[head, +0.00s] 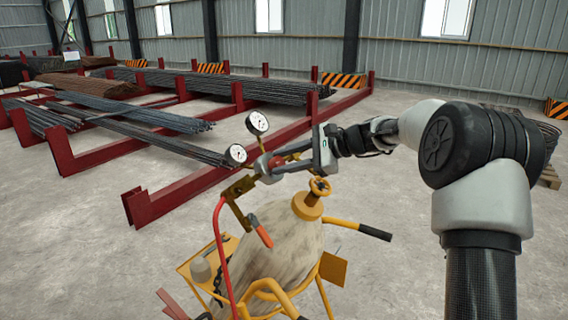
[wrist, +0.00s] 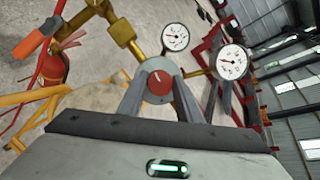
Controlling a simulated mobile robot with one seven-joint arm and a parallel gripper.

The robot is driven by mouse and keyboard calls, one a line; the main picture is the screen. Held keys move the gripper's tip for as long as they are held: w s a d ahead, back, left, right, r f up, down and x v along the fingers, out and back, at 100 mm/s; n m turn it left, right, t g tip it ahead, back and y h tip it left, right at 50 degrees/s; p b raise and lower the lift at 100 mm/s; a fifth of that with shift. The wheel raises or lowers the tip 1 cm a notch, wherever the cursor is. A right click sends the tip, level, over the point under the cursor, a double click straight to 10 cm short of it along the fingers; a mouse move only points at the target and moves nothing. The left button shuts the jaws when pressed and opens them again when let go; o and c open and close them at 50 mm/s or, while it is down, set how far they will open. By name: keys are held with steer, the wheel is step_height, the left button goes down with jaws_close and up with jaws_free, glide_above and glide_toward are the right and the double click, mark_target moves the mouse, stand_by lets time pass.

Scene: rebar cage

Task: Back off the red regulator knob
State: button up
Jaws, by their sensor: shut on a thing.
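The red regulator knob (wrist: 159,83) sits face-on between the two fingers of my gripper (wrist: 160,77) in the wrist view, with a grey round body behind it. My gripper is shut on the knob. In the head view, my gripper (head: 286,166) reaches in from the right to the regulator, and only a bit of red shows between the fingers. Two white dial gauges stand beside the knob: one (head: 257,123) above it and one (head: 236,154) to its left. Brass fittings join the regulator to the bottle (head: 285,245) below.
A yellow cart with black-gripped handles (head: 375,232) surrounds the bottle. A yellow valve wheel (head: 320,186) stands on its top, close under my arm. An orange-red lever (head: 264,236) hangs left of it. Red racks with steel bars (head: 140,115) stand behind; concrete floor is clear between.

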steer(key=n+g, duration=0.1)
steer(key=n, duration=0.3)
steer(key=shift+w+n+p, duration=0.1)
steer(key=shift+n+p, duration=0.25)
steer(key=shift+n, duration=0.05)
steer(key=shift+n+g+h+p, duration=0.35)
steer(key=shift+n+g+h, duration=0.2)
steer(key=shift+n, duration=1.25)
steer(key=o, duration=1)
steer(key=shift+o, duration=0.2)
steer(key=shift+d+r, duration=0.1)
steer(key=v, duration=1.7)
